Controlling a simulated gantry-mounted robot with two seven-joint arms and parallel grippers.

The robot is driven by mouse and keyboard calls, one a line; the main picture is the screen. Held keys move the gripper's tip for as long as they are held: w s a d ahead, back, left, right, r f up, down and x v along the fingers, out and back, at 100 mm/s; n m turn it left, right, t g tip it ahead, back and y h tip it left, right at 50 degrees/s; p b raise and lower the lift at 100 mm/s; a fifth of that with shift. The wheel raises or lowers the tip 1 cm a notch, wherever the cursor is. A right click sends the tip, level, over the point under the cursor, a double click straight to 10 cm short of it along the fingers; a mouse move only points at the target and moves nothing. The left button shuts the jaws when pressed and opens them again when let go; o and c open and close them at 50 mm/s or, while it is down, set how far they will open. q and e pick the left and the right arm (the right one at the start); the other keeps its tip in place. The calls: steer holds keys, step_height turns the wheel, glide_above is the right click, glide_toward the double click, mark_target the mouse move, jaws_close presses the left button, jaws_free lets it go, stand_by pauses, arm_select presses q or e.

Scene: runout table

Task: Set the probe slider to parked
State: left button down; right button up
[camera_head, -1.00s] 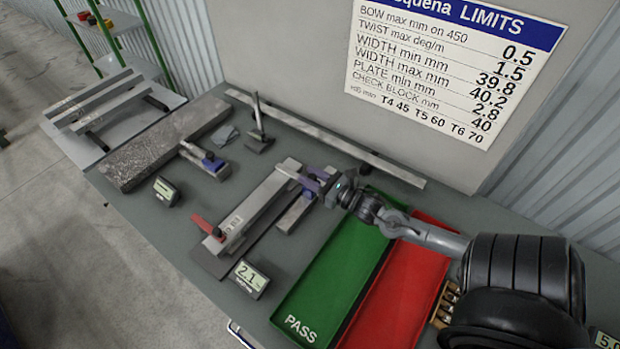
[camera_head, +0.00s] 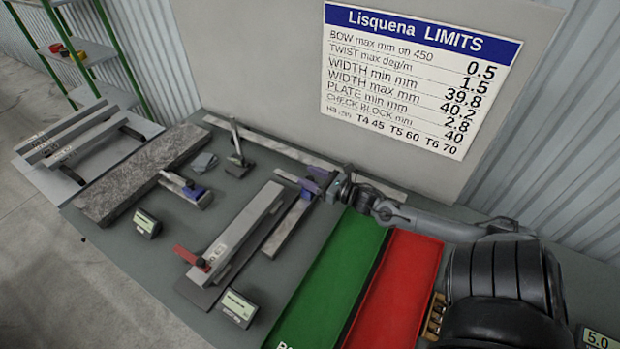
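The measuring fixture is a long grey bar (camera_head: 238,232) on a dark base, with a red handle (camera_head: 190,256) at its near end. Beside it lies a shorter grey rail (camera_head: 286,230). A blue block (camera_head: 309,188), which looks like the probe slider, is at the far end of this rail. My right gripper (camera_head: 322,182) is at the blue block, touching or very close. Its fingers are small and overlap the blue parts, so its grip cannot be made out. My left gripper is not in view.
A green PASS tray (camera_head: 335,268) and a red tray (camera_head: 398,285) lie right of the fixture. A small display (camera_head: 238,306) stands near the fixture's front. A second blue-ended tool (camera_head: 193,191), a granite-like slab (camera_head: 130,185) and an upright stand (camera_head: 239,158) are to the left.

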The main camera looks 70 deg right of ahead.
steer(key=shift+a, duration=0.15)
steer(key=s+a, duration=0.1)
steer(key=s, duration=0.9)
steer(key=shift+s, duration=0.35)
